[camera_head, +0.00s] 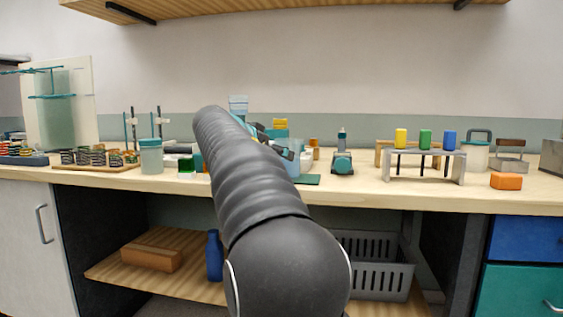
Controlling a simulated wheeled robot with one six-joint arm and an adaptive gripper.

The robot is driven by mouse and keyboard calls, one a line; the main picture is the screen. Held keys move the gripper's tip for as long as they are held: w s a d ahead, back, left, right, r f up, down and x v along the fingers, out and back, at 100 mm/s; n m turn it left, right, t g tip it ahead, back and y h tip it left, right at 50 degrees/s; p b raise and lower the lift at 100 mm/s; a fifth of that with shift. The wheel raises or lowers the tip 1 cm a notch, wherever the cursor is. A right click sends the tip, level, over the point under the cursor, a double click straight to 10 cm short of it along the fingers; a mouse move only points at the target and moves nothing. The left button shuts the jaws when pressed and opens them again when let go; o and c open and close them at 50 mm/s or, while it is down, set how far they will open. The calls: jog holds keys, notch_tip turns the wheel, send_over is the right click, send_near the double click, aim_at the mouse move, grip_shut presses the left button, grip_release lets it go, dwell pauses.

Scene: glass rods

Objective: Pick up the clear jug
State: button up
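My arm reaches forward over the bench and hides much of its middle. My gripper (286,153) shows only in part beyond the arm, as small dark and teal pieces close above the worktop. A pale, see-through vessel (294,146) shows right by the gripper and may be the clear jug. Its outline is mostly hidden, and I cannot tell whether the fingers touch it or whether they are open or shut.
The worktop (390,195) holds a lidded translucent jar (152,158) at left, a teal-based device (343,163), a rack (424,168) with yellow, green and blue pieces, and an orange block (506,181). A wooden shelf (290,9) hangs above.

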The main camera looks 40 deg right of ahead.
jog(key=shift+x, duration=2.75)
jog(key=shift+r, duration=0.15)
jog(key=c, duration=1)
jog(key=shift+o, duration=0.2)
notch_tip(320, 180, up, 18)
jog(key=p, duration=0.7)
jog(key=shift+p, duration=0.3)
